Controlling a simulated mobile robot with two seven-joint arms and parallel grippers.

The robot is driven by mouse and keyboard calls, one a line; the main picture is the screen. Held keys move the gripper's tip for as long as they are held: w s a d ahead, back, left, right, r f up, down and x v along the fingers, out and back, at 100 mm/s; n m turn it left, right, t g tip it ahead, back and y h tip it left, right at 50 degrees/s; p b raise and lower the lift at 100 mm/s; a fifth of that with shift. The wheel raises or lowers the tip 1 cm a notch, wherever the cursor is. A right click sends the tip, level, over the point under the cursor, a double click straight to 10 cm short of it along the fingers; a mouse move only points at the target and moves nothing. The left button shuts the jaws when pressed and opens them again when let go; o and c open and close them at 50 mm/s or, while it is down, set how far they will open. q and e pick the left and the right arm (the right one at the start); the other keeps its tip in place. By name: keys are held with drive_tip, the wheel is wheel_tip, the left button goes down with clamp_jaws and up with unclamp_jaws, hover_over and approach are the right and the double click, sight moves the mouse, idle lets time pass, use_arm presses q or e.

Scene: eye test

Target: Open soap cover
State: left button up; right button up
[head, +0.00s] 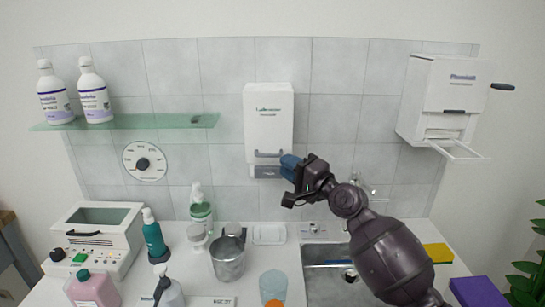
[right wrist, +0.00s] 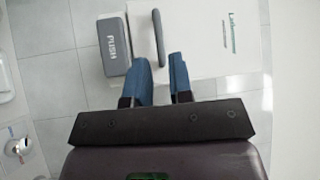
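The white soap dispenser (head: 268,115) hangs on the tiled wall, and its front cover (right wrist: 215,42) looks closed. A grey bar handle (head: 267,154) sits low on the cover and also shows in the right wrist view (right wrist: 158,38). Below it is a grey PUSH bar (right wrist: 112,46). My right gripper (head: 289,166) has blue fingers and is at the dispenser's lower right. In the right wrist view its fingers (right wrist: 163,64) are apart, with the near end of the handle in line with the gap. I cannot tell whether they touch it. My left gripper is not in view.
A glass shelf (head: 150,122) with two white bottles is at the left. A paper dispenser (head: 443,100) with an open flap is at the right. Below, the counter holds bottles, a metal cup (head: 228,260), a glass (head: 273,286) and a sink. The wall around the soap dispenser is clear.

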sight(269, 125)
drive_tip(key=shift+x, duration=2.75)
clamp_jaws()
